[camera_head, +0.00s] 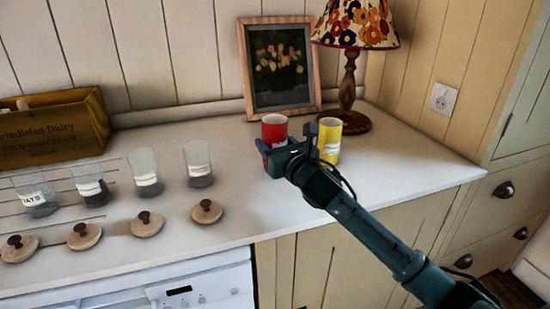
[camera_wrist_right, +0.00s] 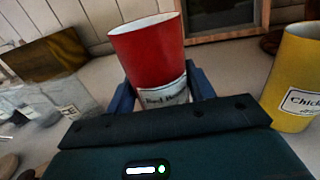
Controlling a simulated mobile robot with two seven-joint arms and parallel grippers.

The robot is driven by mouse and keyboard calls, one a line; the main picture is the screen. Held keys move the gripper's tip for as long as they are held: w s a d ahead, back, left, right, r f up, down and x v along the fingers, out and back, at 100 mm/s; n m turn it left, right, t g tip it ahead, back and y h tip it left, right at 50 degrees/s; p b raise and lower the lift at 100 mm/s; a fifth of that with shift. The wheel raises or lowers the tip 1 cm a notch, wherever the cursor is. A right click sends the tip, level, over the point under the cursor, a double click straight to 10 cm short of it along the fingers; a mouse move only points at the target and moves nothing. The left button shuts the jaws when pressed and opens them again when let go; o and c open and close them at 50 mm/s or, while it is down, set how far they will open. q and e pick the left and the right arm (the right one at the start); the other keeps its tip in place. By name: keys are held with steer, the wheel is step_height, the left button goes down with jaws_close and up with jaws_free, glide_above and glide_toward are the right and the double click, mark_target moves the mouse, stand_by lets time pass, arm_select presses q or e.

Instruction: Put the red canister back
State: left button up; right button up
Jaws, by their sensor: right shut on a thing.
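The red canister (camera_head: 274,130) is an open-topped cup shape with a white label, on or just above the counter in front of the picture frame. In the right wrist view the red canister (camera_wrist_right: 148,55) stands between the blue fingers, slightly tilted in the picture. My right gripper (camera_head: 288,148) is shut on its lower part, around the label; the gripper also shows in the wrist view (camera_wrist_right: 162,95). Whether its base touches the counter is hidden. A yellow canister (camera_head: 330,140) stands close to the right of the gripper. My left gripper is not in view.
Several glass jars (camera_head: 145,172) stand at left, with wooden lids (camera_head: 147,223) lying in front. A wooden crate (camera_head: 50,132) is at the back left. A framed picture (camera_head: 280,66) and a lamp (camera_head: 351,70) stand behind. Counter (camera_head: 235,165) is clear left of the red canister.

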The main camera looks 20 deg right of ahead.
steer(key=shift+f, duration=1.55)
steer(key=shift+f+b, duration=0.2)
steer(key=shift+b, duration=0.1)
steer(key=o, duration=1.1)
steer(key=shift+r, duration=0.2)
steer(key=s, duration=0.4)
steer(key=s+d, duration=0.1)
steer(key=s, duration=0.3)
steer(key=s+d, duration=0.1)
steer(key=s, duration=0.2)
steer(key=shift+s, duration=0.4)
